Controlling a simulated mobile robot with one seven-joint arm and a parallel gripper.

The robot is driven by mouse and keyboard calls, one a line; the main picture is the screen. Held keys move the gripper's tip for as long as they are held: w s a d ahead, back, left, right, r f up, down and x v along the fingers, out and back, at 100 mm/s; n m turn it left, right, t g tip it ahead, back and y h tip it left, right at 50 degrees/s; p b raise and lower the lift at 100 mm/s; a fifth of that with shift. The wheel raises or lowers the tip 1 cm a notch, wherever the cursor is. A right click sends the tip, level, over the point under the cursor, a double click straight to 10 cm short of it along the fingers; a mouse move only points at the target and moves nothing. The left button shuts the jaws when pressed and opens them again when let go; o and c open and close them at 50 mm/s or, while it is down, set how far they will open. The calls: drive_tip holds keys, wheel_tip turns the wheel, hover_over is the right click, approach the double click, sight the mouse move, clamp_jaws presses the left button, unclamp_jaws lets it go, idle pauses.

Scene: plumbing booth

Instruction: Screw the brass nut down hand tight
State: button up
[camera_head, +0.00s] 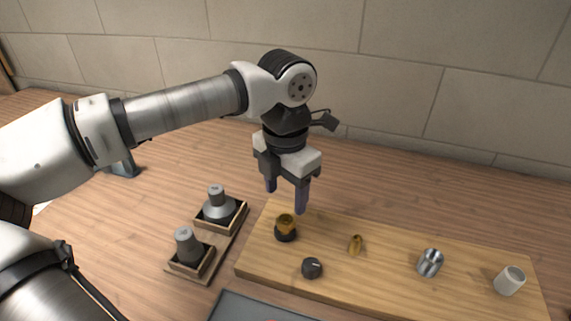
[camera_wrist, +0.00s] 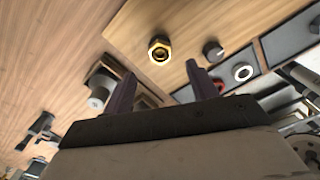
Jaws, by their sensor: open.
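The brass nut (camera_head: 286,221) sits on top of a dark round fitting (camera_head: 286,236) at the left end of a light wooden board (camera_head: 400,270). In the wrist view the brass nut (camera_wrist: 159,48) shows as a hexagonal ring with a dark base under it, ahead of the fingers. My gripper (camera_head: 286,198) is open and empty, pointing down above the board's back left corner. In the wrist view its two dark fingers (camera_wrist: 165,90) are spread apart, and the nut is not between them. How far the nut is threaded cannot be seen.
A grey tray (camera_head: 250,308) lies in front.

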sight(286, 220)
wheel_tip(286, 220, down, 6)
drive_tip(key=shift+f+p, duration=0.25)
drive_tip(key=shift+p, duration=0.05)
drive_tip(key=c, duration=1.1)
drive_tip(key=shift+f+m+b, duration=0.1)
drive_tip(key=shift+m+b, duration=0.35)
drive_tip(key=shift+m, duration=0.75)
drive_tip(key=m+b, duration=0.1)
drive_tip(key=m, duration=0.2)
drive_tip(key=shift+m, duration=0.4)
drive_tip(key=m+b, duration=0.1)
drive_tip(key=m, duration=0.2)
drive_tip(key=shift+d+f+m, duration=0.1)
drive_tip(key=shift+f+m, duration=0.05)
drive_tip(key=shift+m, duration=0.15)
drive_tip(key=m+b, duration=0.1)
drive_tip(key=m, duration=0.3)
drive_tip(key=m+b, duration=0.1)
drive_tip(key=m, duration=0.3)
drive_tip(key=shift+b, duration=0.3)
